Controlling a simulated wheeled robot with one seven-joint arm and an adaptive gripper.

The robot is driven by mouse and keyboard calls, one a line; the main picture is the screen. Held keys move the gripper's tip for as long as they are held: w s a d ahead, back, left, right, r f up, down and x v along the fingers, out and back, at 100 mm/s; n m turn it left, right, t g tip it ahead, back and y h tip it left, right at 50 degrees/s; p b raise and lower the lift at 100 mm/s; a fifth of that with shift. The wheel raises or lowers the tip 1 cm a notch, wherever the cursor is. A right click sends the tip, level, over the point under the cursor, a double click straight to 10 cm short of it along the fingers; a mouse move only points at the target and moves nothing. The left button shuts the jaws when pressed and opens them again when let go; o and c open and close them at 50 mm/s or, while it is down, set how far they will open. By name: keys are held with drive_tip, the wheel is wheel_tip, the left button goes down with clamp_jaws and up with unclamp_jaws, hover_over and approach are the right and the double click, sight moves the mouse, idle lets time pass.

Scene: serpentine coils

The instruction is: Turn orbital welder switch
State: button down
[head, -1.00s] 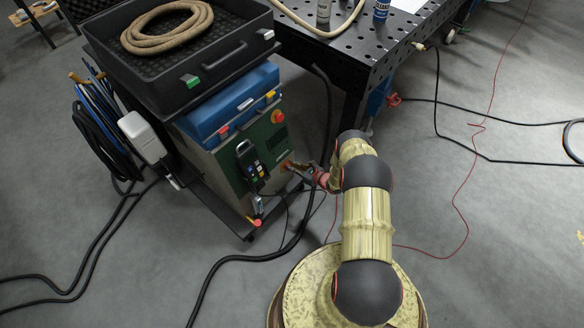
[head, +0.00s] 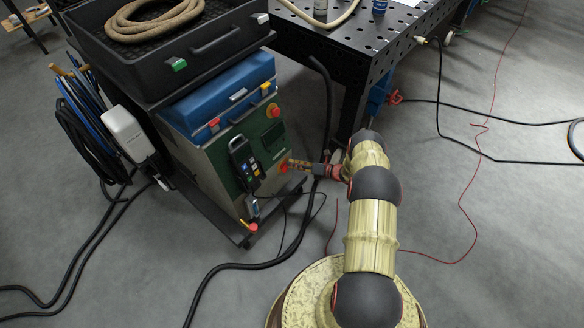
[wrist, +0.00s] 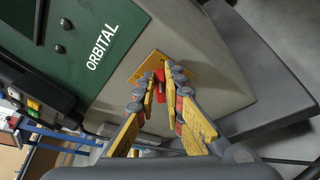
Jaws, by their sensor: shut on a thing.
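The orbital welder (head: 215,160) is a grey box with a green front panel marked ORBITAL in the wrist view (wrist: 100,48). Its red switch (wrist: 160,76) sits on a yellow plate (wrist: 149,66) low on the panel side. My gripper (wrist: 160,92) has its yellow fingers on both sides of the red switch, shut on it. In the head view my gripper (head: 291,165) reaches the switch from the right, level with the lower front of the welder. The fingertips partly hide the switch, and its turned angle is hard to tell.
A black handheld controller (head: 243,162) hangs on the welder front, left of my gripper. A red emergency button (head: 273,111) is above. A blue case (head: 225,98) and an open black case (head: 205,58) are stacked on top. A perforated black table (head: 350,45) stands behind; cables lie on the floor.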

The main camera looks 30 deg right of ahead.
drive_tip(key=shift+w+d+f+m+t+y, duration=0.15)
drive_tip(key=shift+f+m+y, duration=0.25)
drive_tip(key=shift+m, duration=0.65)
drive_tip(key=shift+s+d+f+m+t+y, duration=0.1)
drive_tip(key=shift+f+m+t+y, duration=0.15)
drive_tip(key=shift+m+y, duration=0.6)
drive_tip(key=shift+w+d+f+m+t+y, duration=0.15)
drive_tip(key=shift+f+m, duration=0.2)
drive_tip(key=shift+m, duration=1.25)
drive_tip(key=c, duration=1.9)
unclamp_jaws()
drive_tip(key=shift+s, duration=0.1)
drive_tip(key=v, duration=1.2)
drive_tip(key=shift+f, duration=0.15)
